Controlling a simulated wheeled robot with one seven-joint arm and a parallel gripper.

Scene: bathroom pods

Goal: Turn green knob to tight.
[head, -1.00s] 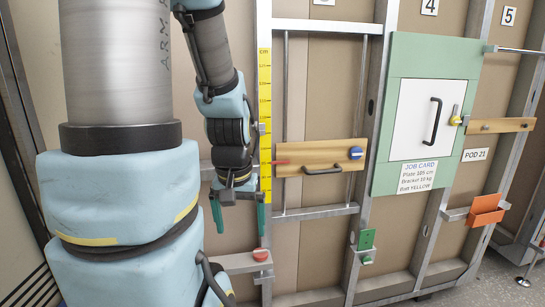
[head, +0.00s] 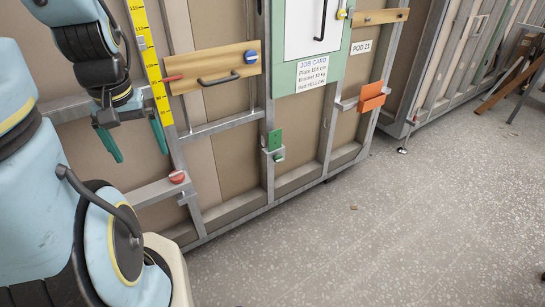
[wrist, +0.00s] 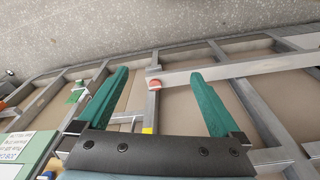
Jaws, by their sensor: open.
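The green knob (head: 279,156) is small and sits just below a green plate (head: 274,139) on a metal bracket, low on the wall frame in the head view. Its detail is too small to tell how tight it is. In the wrist view a small green patch (wrist: 75,97) left of my fingers appears to be this plate. My gripper (head: 141,152) is open and empty, with its teal fingers pointing down, well left of the green knob. The open fingers also show in the wrist view (wrist: 160,74).
A red knob (head: 177,177) on a metal rail is close to my gripper. A wooden plate (head: 190,82) with a black handle and a blue knob (head: 251,57) is above. An orange bracket (head: 371,97) juts out to the right. The speckled floor (head: 380,230) in front is clear.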

